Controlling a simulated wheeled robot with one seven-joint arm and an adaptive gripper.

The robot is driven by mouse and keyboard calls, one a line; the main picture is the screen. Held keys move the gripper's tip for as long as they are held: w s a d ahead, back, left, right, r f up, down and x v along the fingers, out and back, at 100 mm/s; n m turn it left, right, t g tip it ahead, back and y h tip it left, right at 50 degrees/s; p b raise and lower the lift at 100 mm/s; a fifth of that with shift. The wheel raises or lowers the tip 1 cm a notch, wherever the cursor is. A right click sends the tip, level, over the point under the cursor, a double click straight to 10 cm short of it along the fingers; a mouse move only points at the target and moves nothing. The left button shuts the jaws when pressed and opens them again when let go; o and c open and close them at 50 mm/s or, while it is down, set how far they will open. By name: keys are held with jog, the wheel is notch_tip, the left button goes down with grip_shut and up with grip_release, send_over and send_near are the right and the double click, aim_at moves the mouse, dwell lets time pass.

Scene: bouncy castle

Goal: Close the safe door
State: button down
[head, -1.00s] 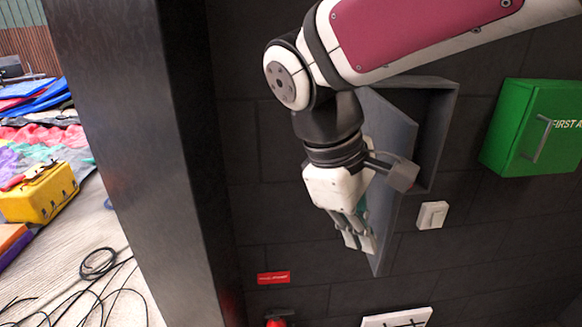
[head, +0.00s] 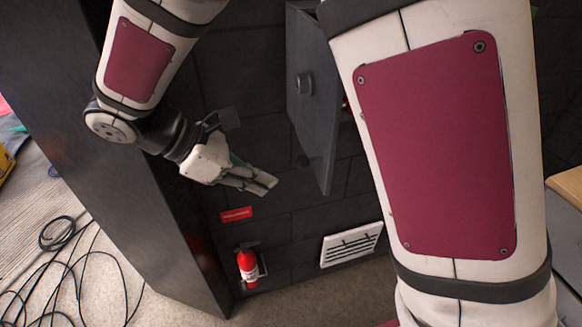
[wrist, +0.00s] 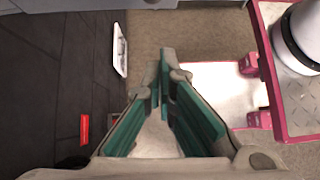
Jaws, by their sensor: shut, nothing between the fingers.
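The safe door (head: 316,120) is a grey panel with a round dark knob, standing open from the dark wall in the head view. My arm hides the region right of it, including most of the safe's opening. My gripper (head: 274,182) is shut and empty, left of the door's lower part, on the side with the knob. A small gap shows between the fingertips and the door. In the wrist view the green-padded fingers (wrist: 164,62) meet at their tips, pointing over the floor.
A dark pillar (head: 130,190) stands close on the left of my gripper. A red fire extinguisher (head: 248,266), a red sign (head: 237,214) and a white vent (head: 351,245) are low on the wall. Black cables (head: 75,255) lie on the floor at left.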

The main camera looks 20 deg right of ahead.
jog(key=d+f+p, duration=0.2)
jog(key=d+f, duration=0.2)
jog(key=d, duration=0.3)
jog(key=shift+s+d, duration=0.25)
jog(key=shift+d, duration=0.15)
jog(key=shift+d, duration=0.2)
